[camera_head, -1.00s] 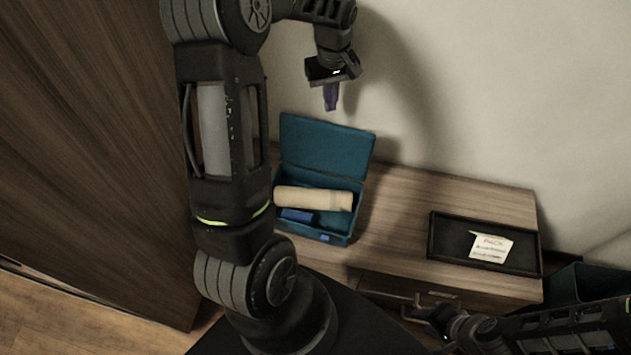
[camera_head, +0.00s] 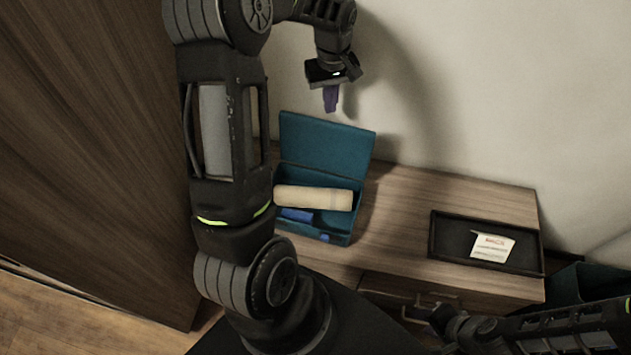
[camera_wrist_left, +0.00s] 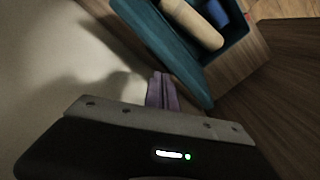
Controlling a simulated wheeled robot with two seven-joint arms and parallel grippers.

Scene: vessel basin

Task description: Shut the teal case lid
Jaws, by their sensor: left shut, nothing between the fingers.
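The teal case (camera_head: 346,187) stands on the wooden cabinet top with its lid (camera_head: 325,145) raised upright at the back. Inside lie a beige roll (camera_head: 313,197) and a blue item (camera_head: 296,214). My left gripper (camera_head: 330,108) is shut and empty, above and behind the top edge of the lid, apart from it in the head view. In the left wrist view its purple fingers (camera_wrist_left: 161,92) are together beside the lid (camera_wrist_left: 165,45), with the open case and the roll (camera_wrist_left: 192,22) beyond. My right gripper (camera_head: 432,318) is low in front of the cabinet drawer; its fingers are unclear.
A black tray (camera_head: 447,237) holding a white card (camera_head: 493,247) lies at the right of the cabinet top (camera_head: 400,200). A wall rises behind, and a tall dark wooden panel (camera_head: 90,130) stands at left. A drawer handle (camera_head: 425,299) is at the front. The top between case and tray is clear.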

